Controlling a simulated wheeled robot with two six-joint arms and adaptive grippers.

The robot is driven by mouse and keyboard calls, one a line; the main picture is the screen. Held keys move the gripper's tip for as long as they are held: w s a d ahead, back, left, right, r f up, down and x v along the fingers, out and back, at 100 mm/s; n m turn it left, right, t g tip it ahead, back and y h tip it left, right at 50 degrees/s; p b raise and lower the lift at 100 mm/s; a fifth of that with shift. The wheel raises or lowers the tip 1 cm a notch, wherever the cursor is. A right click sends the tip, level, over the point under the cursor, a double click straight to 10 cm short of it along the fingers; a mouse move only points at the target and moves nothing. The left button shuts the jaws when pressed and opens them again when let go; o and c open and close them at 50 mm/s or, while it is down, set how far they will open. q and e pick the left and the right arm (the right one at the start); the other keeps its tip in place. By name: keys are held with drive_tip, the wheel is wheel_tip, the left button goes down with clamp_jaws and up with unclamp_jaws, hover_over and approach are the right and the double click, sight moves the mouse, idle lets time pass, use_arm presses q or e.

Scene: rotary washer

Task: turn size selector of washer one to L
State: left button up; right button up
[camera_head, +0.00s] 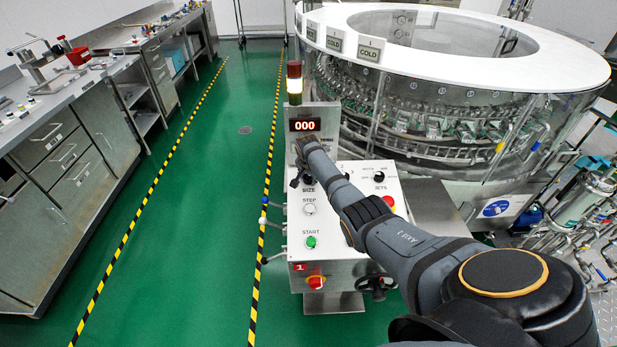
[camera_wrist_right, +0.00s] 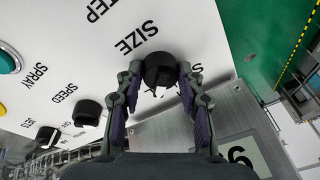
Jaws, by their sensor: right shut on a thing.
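The control panel of washer one (camera_head: 335,258) is white and carries a red label 1. My right gripper (camera_head: 304,177) is at the panel's upper left, just above the word SIZE. In the right wrist view my right gripper (camera_wrist_right: 160,80) is shut on the size selector (camera_wrist_right: 160,68), a round black knob, with one finger on each side. The word SIZE shows upside down beside the knob. The marks around the knob are mostly hidden by the fingers, so I cannot tell which size it points to. In the head view the knob is hidden behind my gripper. My left gripper is not in view.
On the panel are a STEP button (camera_head: 310,209), a green START button (camera_head: 311,242), a red button (camera_head: 388,201) and another black selector (camera_head: 379,177). A display (camera_head: 305,125) reads 000. The large round washer (camera_head: 450,110) stands behind. Green floor is clear at left.

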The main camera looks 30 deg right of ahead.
drive_tip(key=o, duration=1.2)
drive_tip(key=shift+r, duration=0.1)
drive_tip(key=v, duration=1.2)
